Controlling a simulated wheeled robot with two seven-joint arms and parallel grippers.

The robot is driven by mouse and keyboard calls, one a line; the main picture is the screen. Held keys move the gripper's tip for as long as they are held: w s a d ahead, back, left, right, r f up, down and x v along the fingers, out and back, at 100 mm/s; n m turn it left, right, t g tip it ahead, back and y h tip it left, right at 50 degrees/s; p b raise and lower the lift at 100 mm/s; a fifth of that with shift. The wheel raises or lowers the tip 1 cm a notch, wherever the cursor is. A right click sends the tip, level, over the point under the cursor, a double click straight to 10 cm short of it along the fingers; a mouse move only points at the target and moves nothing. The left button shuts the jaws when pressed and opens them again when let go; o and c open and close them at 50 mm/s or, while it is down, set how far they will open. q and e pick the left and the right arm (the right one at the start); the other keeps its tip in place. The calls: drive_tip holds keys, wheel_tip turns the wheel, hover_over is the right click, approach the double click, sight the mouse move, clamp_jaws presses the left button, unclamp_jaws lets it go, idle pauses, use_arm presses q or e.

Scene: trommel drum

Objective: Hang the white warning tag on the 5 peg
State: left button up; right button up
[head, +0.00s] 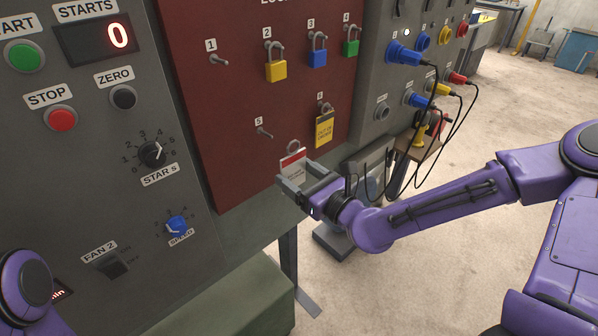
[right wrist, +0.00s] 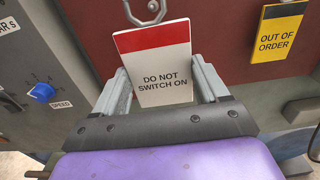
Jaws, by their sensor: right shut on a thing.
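The white warning tag (head: 293,167) has a red band on top and a ring above it. In the right wrist view the tag (right wrist: 158,75) reads "DO NOT SWITCH ON". My right gripper (head: 294,183) is shut on the tag, with a finger on either side edge, and holds it upright in front of the red board (head: 225,120). The 5 peg (head: 265,133) is bare and lies up and left of the tag's ring, apart from it in the head view. Part of my left arm shows at the lower left; its gripper is out of view.
A yellow "OUT OF ORDER" tag (head: 324,130) hangs on peg 6, close right of my right gripper. Yellow (head: 276,70), blue (head: 317,57) and green (head: 351,48) padlocks hang on pegs 2, 3 and 4. Peg 1 (head: 219,60) is bare. Cables hang at right.

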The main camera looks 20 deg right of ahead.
drive_tip(key=shift+f+b+x, duration=0.25)
drive_tip(key=shift+b+x, duration=0.3)
drive_tip(key=shift+x, duration=0.5)
drive_tip(key=shift+f+b+x, duration=0.1)
drive_tip(key=shift+b+x, duration=0.3)
drive_tip(key=shift+x, duration=1.1)
drive_tip(key=shift+f+b+x, duration=0.15)
drive_tip(key=shift+b+x, duration=0.25)
drive_tip(key=shift+x, duration=1.1)
drive_tip(key=shift+w+a+f+b, duration=0.2)
drive_tip(key=shift+w+f+b, duration=0.25)
drive_tip(key=shift+w, duration=0.2)
drive_tip(key=shift+r, duration=0.1)
